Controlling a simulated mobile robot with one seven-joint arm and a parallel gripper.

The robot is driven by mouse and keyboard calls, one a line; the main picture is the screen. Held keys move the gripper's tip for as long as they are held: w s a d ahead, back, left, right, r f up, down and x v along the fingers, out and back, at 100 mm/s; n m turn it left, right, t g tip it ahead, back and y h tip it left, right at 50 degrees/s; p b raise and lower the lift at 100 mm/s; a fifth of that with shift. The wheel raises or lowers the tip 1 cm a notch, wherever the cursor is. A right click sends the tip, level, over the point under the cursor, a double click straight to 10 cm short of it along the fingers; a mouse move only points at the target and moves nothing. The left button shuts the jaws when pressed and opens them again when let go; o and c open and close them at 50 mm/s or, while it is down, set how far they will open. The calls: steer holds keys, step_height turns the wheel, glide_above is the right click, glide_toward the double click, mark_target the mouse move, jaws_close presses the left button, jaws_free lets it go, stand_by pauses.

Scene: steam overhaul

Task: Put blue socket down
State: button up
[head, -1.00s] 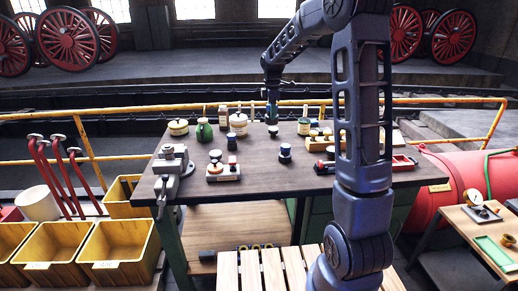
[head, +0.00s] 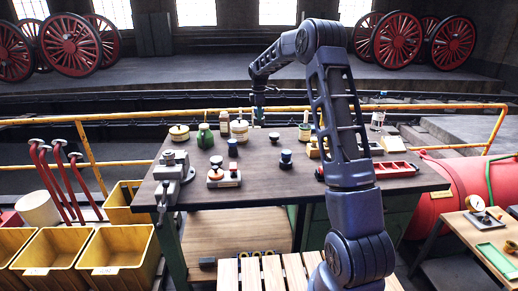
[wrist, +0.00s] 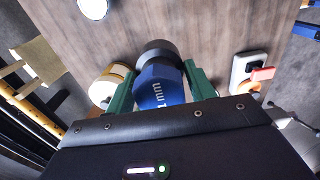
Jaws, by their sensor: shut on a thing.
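The blue socket (wrist: 161,88) fills the middle of the wrist view, with "mm" lettering on its side and a dark round end. My gripper (wrist: 160,80) is shut on it, one green finger on each side. The dark end points toward the brown bench top; whether it touches cannot be told. In the head view my gripper (head: 258,114) is small, over the back of the workbench (head: 290,188). The held socket cannot be made out clearly there.
A cream jar (wrist: 108,84) is close to the left finger. A red-and-white item (wrist: 250,68) lies to the right. The bench's front middle is clear.

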step_height(320, 180, down, 17)
steer(key=shift+f, duration=0.15)
stand_by(0.5)
steer(key=shift+f, duration=0.15)
steer(key=o, duration=1.4)
steer(key=shift+c, duration=0.2)
